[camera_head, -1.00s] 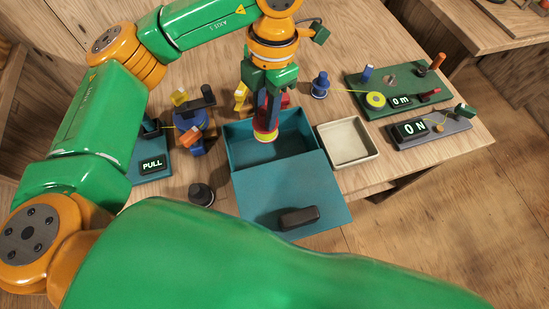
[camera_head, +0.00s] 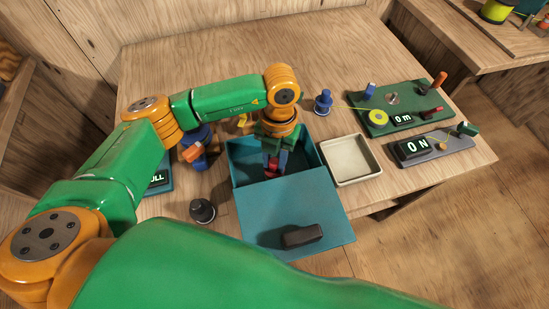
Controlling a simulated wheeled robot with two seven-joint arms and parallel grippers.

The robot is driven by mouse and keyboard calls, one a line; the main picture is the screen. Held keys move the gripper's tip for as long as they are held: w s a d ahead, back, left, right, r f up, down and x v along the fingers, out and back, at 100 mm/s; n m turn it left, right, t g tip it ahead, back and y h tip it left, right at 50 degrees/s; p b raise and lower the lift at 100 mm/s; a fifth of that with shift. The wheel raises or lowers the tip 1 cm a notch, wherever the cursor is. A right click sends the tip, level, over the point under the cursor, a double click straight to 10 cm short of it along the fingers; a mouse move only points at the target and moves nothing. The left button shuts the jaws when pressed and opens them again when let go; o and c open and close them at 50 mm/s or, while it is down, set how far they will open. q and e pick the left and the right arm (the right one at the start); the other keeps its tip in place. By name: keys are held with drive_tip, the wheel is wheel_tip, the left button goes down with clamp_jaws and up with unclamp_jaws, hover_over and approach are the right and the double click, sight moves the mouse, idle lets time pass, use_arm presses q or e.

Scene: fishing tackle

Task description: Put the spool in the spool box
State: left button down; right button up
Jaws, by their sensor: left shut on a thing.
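The teal spool box (camera_head: 322,172) stands open on the table, with its lid (camera_head: 285,215) laid out flat toward the front and a dark handle on it. My left gripper (camera_head: 272,163) points down into the box's open compartment. It is shut on the red spool (camera_head: 273,172), of which only a small red part shows between and below the fingers. The spool is inside the box walls, left of the middle; I cannot tell whether it touches the floor. My right gripper is not in view.
An empty cream tray (camera_head: 350,158) is right of the box. A green board (camera_head: 380,122) and a grey panel (camera_head: 440,145) reading "ON" lie further right. A blue bottle-like piece (camera_head: 323,101) stands behind, a dark knob (camera_head: 202,210) at front left. The table's back is clear.

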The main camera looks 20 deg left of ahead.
use_arm(q)
drive_tip(key=shift+f, duration=0.2)
drive_tip(key=c, duration=0.6)
unclamp_jaws()
drive_tip(key=shift+r, duration=0.1)
drive_tip(key=shift+r, duration=0.1)
drive_tip(key=shift+r, duration=0.2)
drive_tip(key=r, duration=0.4)
drive_tip(key=w+r+b, duration=0.1)
drive_tip(key=r, duration=0.6)
drive_tip(key=shift+w+d+r+b, duration=0.1)
drive_tip(key=shift+w+r+b, duration=0.15)
drive_tip(key=shift+r+b, duration=0.1)
drive_tip(key=shift+f, duration=0.1)
